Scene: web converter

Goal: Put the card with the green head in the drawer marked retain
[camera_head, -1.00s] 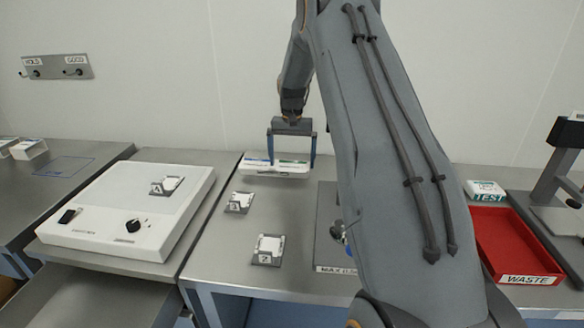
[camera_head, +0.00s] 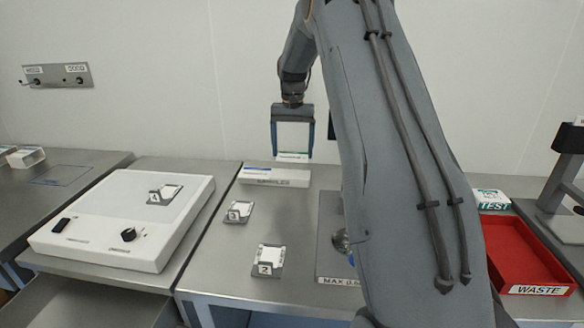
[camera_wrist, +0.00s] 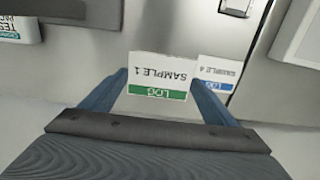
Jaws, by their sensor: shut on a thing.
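The card with the green head (camera_wrist: 158,77) reads LOG and SAMPLE 1 in the wrist view, upside down there. No drawer marked retain can be read in these frames.
A white light box (camera_head: 115,225) with a small card stand stands at left. Two numbered stands, 3 (camera_head: 237,212) and 2 (camera_head: 268,261), are on the middle table. A red WASTE tray (camera_head: 530,258) and a TEST box (camera_head: 489,199) are at right. A grey surface juts out at lower left.

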